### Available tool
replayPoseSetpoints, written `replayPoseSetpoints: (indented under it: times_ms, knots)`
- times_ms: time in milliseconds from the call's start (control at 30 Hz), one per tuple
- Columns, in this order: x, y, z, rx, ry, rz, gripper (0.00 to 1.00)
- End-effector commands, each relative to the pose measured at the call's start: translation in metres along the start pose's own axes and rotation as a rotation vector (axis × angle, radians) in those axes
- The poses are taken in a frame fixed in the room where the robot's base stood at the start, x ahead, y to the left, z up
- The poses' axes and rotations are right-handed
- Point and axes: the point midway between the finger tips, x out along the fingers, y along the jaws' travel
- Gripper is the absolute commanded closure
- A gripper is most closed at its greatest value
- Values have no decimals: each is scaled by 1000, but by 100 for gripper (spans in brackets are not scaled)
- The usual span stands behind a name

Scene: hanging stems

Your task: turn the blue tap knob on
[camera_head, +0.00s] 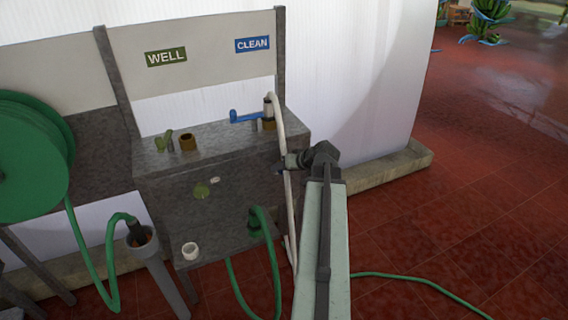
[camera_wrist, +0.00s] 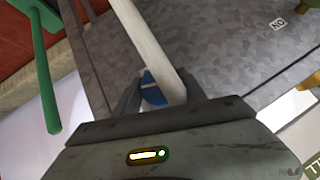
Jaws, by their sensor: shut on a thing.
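The blue tap knob (camera_wrist: 149,88) sits between the fingers of my gripper (camera_wrist: 160,92) in the wrist view. A white hose (camera_wrist: 150,40) crosses over it and hides part of it. The gripper is shut on the knob. In the head view my gripper (camera_head: 287,161) reaches the right side of the grey stand, beside the hanging white hose (camera_head: 289,215). Only a small bit of blue shows there at its tip. How far the knob is turned I cannot tell.
The grey stand (camera_head: 160,200) carries a blue lever tap (camera_head: 245,117) below the CLEAN sign (camera_head: 253,44) and a green lever tap (camera_head: 165,140) below the WELL sign (camera_head: 166,57). A green hose reel (camera_head: 30,155) stands left. Red tiled floor (camera_head: 470,190) is open on the right.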

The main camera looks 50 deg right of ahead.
Motion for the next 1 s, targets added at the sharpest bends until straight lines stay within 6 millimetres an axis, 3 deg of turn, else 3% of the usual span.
replayPoseSetpoints:
  times_ms: [400, 1000]
  knots:
    - [0, 0, 2, -167, -5, 166, 92]
    - [0, 1, 1, -202, -6, 204, 92]
